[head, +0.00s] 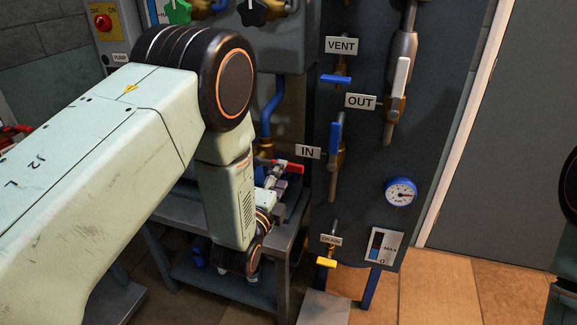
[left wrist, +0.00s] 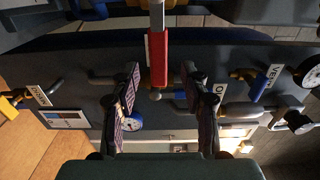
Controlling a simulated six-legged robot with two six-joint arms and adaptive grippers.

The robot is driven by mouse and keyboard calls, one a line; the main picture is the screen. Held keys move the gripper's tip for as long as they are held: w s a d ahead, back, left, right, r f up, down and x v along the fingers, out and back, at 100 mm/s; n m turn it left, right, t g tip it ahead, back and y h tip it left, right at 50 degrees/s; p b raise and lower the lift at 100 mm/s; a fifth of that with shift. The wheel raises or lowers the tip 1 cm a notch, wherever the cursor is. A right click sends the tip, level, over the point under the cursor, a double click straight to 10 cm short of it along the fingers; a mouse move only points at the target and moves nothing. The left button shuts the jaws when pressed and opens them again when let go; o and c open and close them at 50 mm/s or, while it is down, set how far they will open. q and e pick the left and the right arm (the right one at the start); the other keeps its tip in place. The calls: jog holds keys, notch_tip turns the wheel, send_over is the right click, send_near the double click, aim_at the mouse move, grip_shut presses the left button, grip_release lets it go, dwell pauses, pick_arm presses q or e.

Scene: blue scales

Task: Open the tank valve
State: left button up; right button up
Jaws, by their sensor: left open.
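A red-handled valve (head: 288,166) sits on a pipe just left of the IN lever; I see no readable label on it. In the left wrist view its red lever (left wrist: 157,58) lies between my two fingers, with a gap on each side. My left gripper (head: 272,178) is open and close to this valve, partly hidden by my own forearm in the head view. I cannot tell whether a finger touches the lever. My right gripper is not in view.
A dark panel holds a blue IN lever (head: 335,138), an OUT lever (head: 401,78), a blue VENT lever (head: 337,79), a yellow DRAIN lever (head: 327,262) and a blue gauge (head: 400,192). A grey metal stand (head: 225,290) is below. Open tiled floor lies at the lower right.

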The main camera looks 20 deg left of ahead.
aim_at(286, 170)
pick_arm(q)
jog(key=w, duration=0.5)
jog(key=shift+w+d+f, duration=0.1)
jog(key=shift+w+d, duration=0.15)
jog(key=shift+w, duration=0.05)
jog(key=shift+a, duration=0.2)
jog(key=c, duration=0.3)
jog(key=shift+d, duration=0.1)
grip_shut()
